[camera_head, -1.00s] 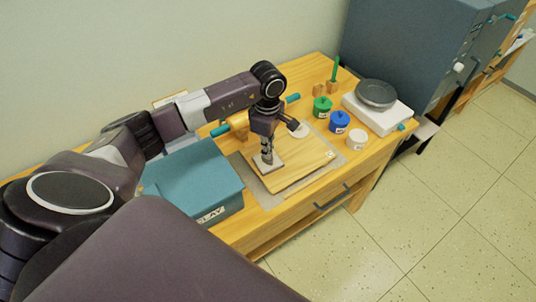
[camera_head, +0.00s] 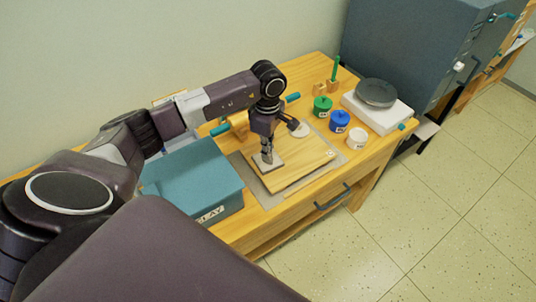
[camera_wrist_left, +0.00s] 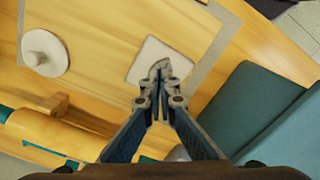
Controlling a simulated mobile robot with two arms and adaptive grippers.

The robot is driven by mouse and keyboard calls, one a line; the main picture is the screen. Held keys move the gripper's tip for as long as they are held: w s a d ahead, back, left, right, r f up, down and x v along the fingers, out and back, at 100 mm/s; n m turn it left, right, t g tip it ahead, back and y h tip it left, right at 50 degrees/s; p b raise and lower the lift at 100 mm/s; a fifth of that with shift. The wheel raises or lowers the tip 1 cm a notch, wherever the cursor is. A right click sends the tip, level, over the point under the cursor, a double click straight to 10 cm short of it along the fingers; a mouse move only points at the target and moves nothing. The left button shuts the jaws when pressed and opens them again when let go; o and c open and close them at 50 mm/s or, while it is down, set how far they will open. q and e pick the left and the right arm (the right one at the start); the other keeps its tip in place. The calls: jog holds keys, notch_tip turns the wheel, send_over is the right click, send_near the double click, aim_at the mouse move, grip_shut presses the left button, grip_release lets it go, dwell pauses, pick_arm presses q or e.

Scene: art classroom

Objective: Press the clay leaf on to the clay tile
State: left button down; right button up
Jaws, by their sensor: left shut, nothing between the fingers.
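The pale square clay tile (camera_head: 273,167) lies on the wooden board (camera_head: 308,160) and also shows in the left wrist view (camera_wrist_left: 143,72). My left gripper (camera_head: 267,159) points down over the tile. In the left wrist view its fingertips (camera_wrist_left: 160,68) are shut together at the tile, with nothing held between them. A small grey shape just beyond the tips may be the clay leaf (camera_wrist_left: 162,63); the fingers cover much of it. I cannot tell whether the tips touch it. My right gripper is not in view.
A teal bin labelled CLAY (camera_head: 190,180) stands left of the board. A rolling pin (camera_head: 238,124) and a white knobbed disc (camera_wrist_left: 45,52) lie behind. Green (camera_head: 322,106), blue (camera_head: 340,121) and white (camera_head: 357,138) pots and a white turntable-like stand (camera_head: 385,116) are right.

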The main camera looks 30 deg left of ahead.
pick_arm(q)
notch_tip(320, 180, up, 9)
jog(key=p, duration=0.4)
jog(key=shift+p, duration=0.35)
jog(key=shift+w+f, duration=0.1)
jog(key=shift+f, duration=0.05)
